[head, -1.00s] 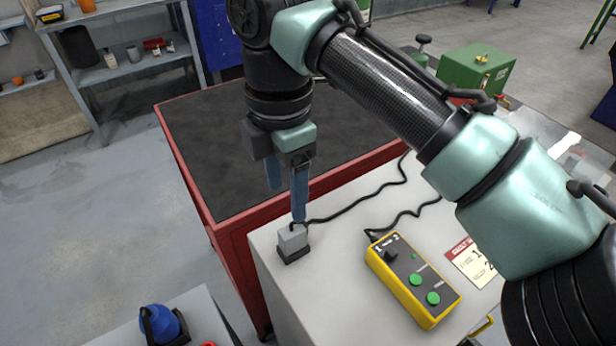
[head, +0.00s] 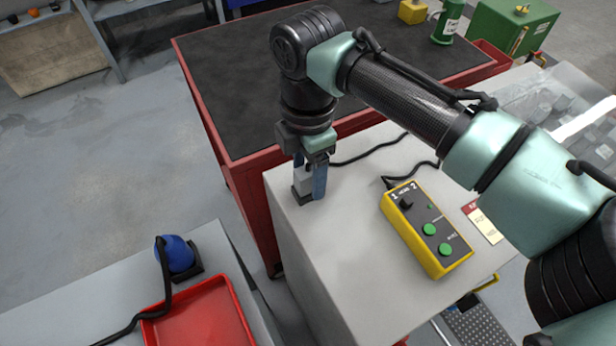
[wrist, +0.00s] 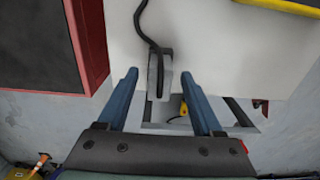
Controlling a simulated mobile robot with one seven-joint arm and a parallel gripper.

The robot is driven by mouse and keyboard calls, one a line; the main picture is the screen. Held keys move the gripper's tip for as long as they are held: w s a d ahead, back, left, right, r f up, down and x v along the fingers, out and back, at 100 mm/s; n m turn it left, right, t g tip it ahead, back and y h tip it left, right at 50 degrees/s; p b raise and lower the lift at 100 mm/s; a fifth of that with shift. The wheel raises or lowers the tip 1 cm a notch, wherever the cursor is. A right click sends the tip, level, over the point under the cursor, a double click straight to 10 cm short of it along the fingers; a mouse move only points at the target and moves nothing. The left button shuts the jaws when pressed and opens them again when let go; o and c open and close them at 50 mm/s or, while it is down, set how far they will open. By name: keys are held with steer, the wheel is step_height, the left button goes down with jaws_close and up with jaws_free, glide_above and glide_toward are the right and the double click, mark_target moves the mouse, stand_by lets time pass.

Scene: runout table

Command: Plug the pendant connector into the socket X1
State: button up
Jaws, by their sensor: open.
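The grey pendant connector (head: 303,182) stands upright on a dark base at the corner of the pale cabinet top (head: 345,235). A black cable leaves its top. The wrist view shows the connector (wrist: 160,80) between my blue fingers, with a gap on each side. My gripper (head: 309,188) is open, pointing down around the connector; it also shows in the wrist view (wrist: 160,76). One finger partly hides the connector in the head view. The yellow pendant box (head: 427,230) with green buttons lies to the right. I cannot make out a socket marked X1.
A red cart with a dark top (head: 240,85) stands behind the cabinet. At lower left, a grey bench (head: 75,318) holds a blue plug-like piece (head: 176,254) with a black cable and a red tray (head: 200,318). A printed card (head: 483,222) lies right of the pendant.

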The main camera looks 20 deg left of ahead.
steer(key=shift+f, duration=0.7)
jaws_close()
